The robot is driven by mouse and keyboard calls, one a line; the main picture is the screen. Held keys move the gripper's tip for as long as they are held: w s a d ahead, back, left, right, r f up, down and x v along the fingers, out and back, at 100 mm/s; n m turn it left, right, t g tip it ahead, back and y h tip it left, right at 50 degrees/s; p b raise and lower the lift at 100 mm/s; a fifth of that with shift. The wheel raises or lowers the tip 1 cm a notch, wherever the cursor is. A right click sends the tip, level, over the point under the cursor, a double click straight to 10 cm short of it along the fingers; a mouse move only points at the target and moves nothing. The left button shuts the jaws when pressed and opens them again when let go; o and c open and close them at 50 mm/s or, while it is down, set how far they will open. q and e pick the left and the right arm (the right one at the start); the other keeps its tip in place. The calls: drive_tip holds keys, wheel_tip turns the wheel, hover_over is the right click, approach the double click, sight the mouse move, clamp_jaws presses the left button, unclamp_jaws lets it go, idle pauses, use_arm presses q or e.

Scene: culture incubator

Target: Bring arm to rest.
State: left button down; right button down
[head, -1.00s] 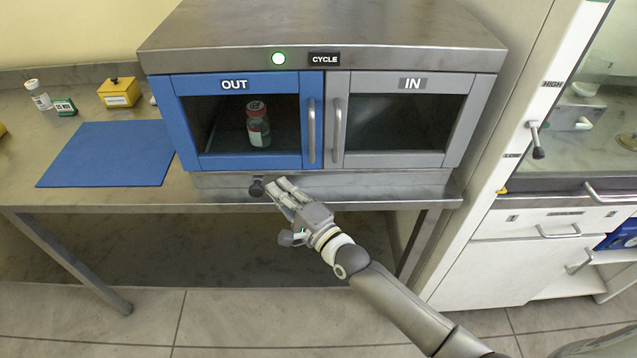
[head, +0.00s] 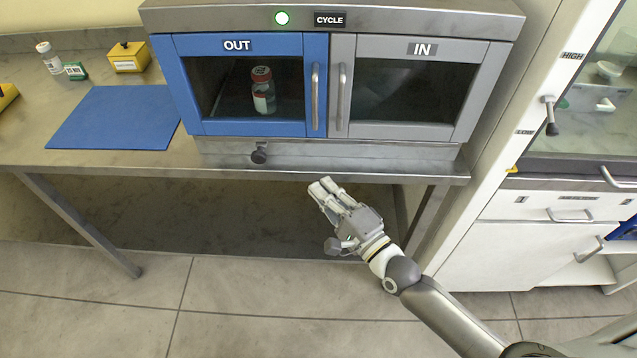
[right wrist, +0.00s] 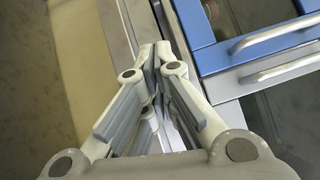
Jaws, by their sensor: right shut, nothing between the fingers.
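My right gripper (head: 326,187) is shut and empty in the head view. It is in the air in front of the bench's front edge, below the pass-through cabinet (head: 335,15), apart from the black knob (head: 259,156). In the right wrist view its fingers (right wrist: 154,52) meet at the tips with nothing between them. My right arm reaches in from the lower right. My left gripper is in neither view.
The cabinet has a blue OUT door (head: 240,46) and a grey IN door (head: 420,51), both shut. A bottle (head: 263,92) stands behind the OUT window. A blue mat (head: 115,118) lies at left. A fume hood (head: 590,120) stands at right. Floor below is clear.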

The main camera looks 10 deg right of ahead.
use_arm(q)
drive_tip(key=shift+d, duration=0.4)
use_arm(e)
drive_tip(key=shift+d, duration=0.1)
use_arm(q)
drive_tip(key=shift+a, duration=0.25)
